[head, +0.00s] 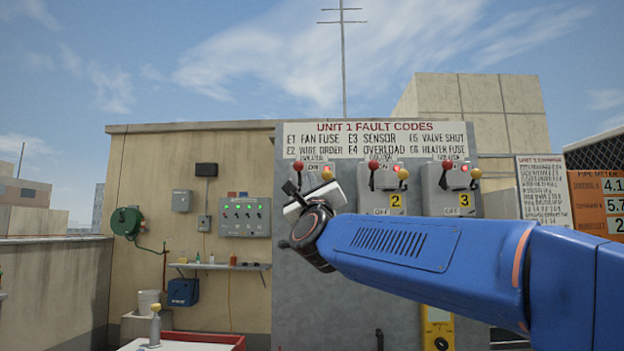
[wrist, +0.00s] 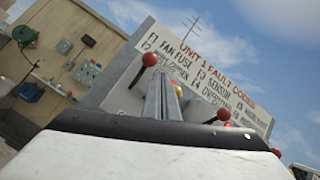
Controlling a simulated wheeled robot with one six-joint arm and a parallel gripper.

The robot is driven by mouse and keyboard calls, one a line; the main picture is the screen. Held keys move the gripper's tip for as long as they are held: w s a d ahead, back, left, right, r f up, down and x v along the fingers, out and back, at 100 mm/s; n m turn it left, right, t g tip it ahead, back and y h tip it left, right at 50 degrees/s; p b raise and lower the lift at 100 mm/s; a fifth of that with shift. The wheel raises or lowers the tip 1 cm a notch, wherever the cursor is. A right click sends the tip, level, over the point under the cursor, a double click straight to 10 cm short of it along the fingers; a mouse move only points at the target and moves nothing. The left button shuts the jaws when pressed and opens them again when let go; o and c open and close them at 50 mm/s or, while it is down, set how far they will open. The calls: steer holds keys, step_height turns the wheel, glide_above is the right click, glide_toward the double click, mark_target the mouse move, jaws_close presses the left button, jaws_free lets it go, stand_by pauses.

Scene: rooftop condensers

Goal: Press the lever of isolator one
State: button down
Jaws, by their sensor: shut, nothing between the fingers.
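Isolator one is the leftmost box on the grey panel; its body is mostly hidden behind my gripper in the head view. Its lever has a red ball (head: 298,166) and stands up near the ON label. In the wrist view the red ball (wrist: 149,59) and its dark stem lean just left of my fingers. My gripper (head: 290,188) is shut and empty, in front of isolator one and a little below the ball in the head view. Its closed fingers also show in the wrist view (wrist: 163,92). I cannot tell whether they touch the lever.
Isolator two (head: 387,190) and isolator three (head: 451,190) stand to the right, with red-ball levers up. A fault code sign (head: 376,140) hangs above. A green-lit control box (head: 244,216) and shelf (head: 219,266) are left. A red-edged tray (head: 215,338) is low in front.

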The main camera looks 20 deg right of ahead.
steer(key=s+a+r, duration=0.1)
steer(key=s, duration=0.6)
steer(key=shift+s+a, duration=0.2)
steer(key=shift+s, duration=0.1)
steer(key=s+f+n+g+y, duration=0.25)
steer(key=f+n, duration=0.45)
steer(key=f, duration=0.4)
steer(key=s+f+n+g+y, duration=0.1)
steer(key=f+n+g+y, duration=0.25)
steer(key=f+n, duration=0.55)
steer(key=s+f+n+g+y, duration=0.25)
steer(key=f+n, duration=0.35)
steer(key=f, duration=0.6)
steer(key=s+d+f+n+g+h, duration=0.1)
steer(key=s+d+f+n+g, duration=0.2)
steer(key=s+f, duration=0.4)
steer(key=s+d+f+n+g+h, duration=0.1)
steer(key=s+d+f+n+g, duration=0.2)
steer(key=s+f, duration=0.5)
steer(key=s+d+f+n+g+h, duration=0.2)
steer(key=s+f+g, duration=0.3)
steer(key=f, duration=1.1)
steer(key=s+d+n, duration=0.1)
steer(key=s, duration=0.1)
steer(key=shift+s+d+f+n, duration=0.3)
steer(key=shift+s, duration=0.1)
